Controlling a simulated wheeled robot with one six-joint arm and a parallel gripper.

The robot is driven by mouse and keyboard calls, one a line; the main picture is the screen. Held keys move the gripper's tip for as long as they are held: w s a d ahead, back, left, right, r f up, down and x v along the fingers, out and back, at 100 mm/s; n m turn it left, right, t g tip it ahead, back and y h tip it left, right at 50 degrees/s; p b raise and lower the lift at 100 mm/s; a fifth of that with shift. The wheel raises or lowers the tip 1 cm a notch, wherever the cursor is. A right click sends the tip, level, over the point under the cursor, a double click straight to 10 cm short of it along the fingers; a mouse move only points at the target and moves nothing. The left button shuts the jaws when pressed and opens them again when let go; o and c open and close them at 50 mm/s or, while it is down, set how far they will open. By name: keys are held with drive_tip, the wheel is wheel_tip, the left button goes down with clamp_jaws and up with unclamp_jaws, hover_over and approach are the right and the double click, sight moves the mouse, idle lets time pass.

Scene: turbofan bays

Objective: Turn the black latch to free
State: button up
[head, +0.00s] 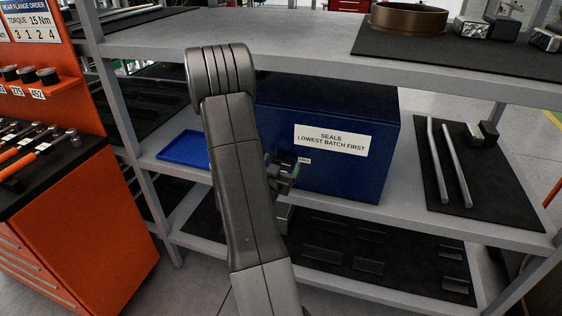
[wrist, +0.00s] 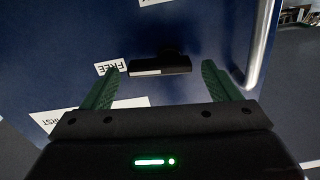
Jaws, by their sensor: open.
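The black latch (wrist: 160,70) is a short dark bar with a pale strip along its near edge, on the dark blue face of the seals box (head: 325,172). It lies crosswise in the wrist view. A white FREE label (wrist: 110,67) sits just left of it, reading upside down. My gripper (wrist: 160,78) is open, with a green finger left and right of the latch and visible gaps to both its ends. The left finger overlaps the edge of the FREE label. In the head view my gripper (head: 282,172) is at the box's front, where I cannot make out the latch.
The box stands on the middle shelf (head: 400,215), under the upper shelf (head: 290,52). A blue tray (head: 184,149) lies to its left, and a black mat with two metal rods (head: 448,165) to its right. An orange tool cabinet (head: 85,235) stands at the left.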

drive_tip(key=shift+w+d, duration=0.1)
drive_tip(key=shift+w, duration=0.15)
drive_tip(key=c, duration=1)
drive_tip(key=shift+f+n+b, duration=0.1)
drive_tip(key=shift+n+b, duration=0.3)
drive_tip(key=shift+b, duration=0.05)
drive_tip(key=shift+n, duration=0.3)
drive_tip(key=o, duration=1)
